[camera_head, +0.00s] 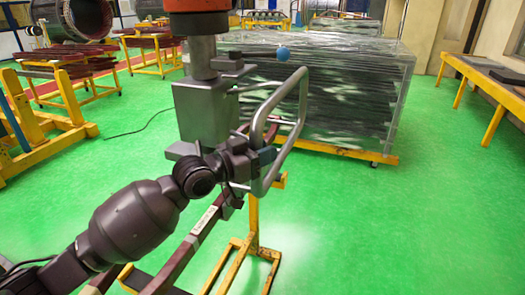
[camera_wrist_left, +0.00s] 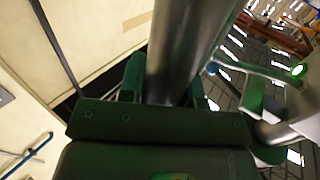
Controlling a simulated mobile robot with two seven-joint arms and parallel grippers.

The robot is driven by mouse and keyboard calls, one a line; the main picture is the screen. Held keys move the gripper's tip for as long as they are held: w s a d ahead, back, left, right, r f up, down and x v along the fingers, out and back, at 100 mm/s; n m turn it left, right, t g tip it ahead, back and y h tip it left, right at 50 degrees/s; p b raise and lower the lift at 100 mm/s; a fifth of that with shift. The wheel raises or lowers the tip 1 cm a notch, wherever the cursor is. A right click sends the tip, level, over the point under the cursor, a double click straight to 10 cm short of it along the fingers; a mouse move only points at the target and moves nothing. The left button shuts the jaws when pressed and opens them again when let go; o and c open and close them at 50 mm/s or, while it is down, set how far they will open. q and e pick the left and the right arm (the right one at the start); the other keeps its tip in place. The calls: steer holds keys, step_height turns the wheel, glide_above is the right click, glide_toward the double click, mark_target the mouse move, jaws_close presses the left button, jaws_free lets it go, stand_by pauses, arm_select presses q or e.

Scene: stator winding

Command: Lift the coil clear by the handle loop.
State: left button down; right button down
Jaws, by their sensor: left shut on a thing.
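A silver metal handle loop (camera_head: 292,118) sticks out to the right of a grey lifting head (camera_head: 205,108) in the head view. My left gripper (camera_head: 262,160) is shut on the lower part of the loop. In the left wrist view the loop's thick tube (camera_wrist_left: 188,45) runs between the fingers of my left gripper (camera_wrist_left: 165,88). A long dark red coil (camera_head: 192,238) with a white label lies below, over a yellow stand. My arm and the head hide part of it, and I cannot tell whether it touches the stand. My right gripper is not in view.
The yellow stand (camera_head: 252,215) is below the loop. A lever with a blue ball (camera_head: 282,52) sticks out from the head. A plastic-wrapped stack (camera_head: 350,90) stands close behind. Yellow racks (camera_head: 45,115) are at left, a yellow-legged table (camera_head: 490,80) at right. Green floor at right is clear.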

arm_select(q)
steer(key=c, duration=0.7)
jaws_free()
steer(key=shift+c, duration=0.2)
steer(key=b+v, duration=0.2)
steer(key=v, duration=0.9)
steer(key=s+a+f+n+g+y, duration=0.1)
steer(key=s+a+f+n+y, duration=0.2)
steer(key=s+f, duration=0.45)
steer(key=s+a+f+n+y, duration=0.25)
steer(key=s+f+y, duration=0.3)
steer(key=f, duration=0.55)
steer(key=s+a+f+n+g+y, duration=0.25)
steer(key=s+a+f, duration=0.25)
steer(key=s, duration=0.4)
steer(key=s+a+f+n+g+y, duration=0.2)
steer(key=s+a+f+g+y, duration=0.3)
steer(key=s, duration=0.4)
steer(key=w+f+t+h+b, duration=0.1)
steer(key=w+f+t, duration=0.6)
steer(key=f+t, duration=0.2)
steer(key=shift+w+a+f+m+h, duration=0.3)
steer(key=shift+w+a+f, duration=0.1)
steer(key=shift+f, duration=0.4)
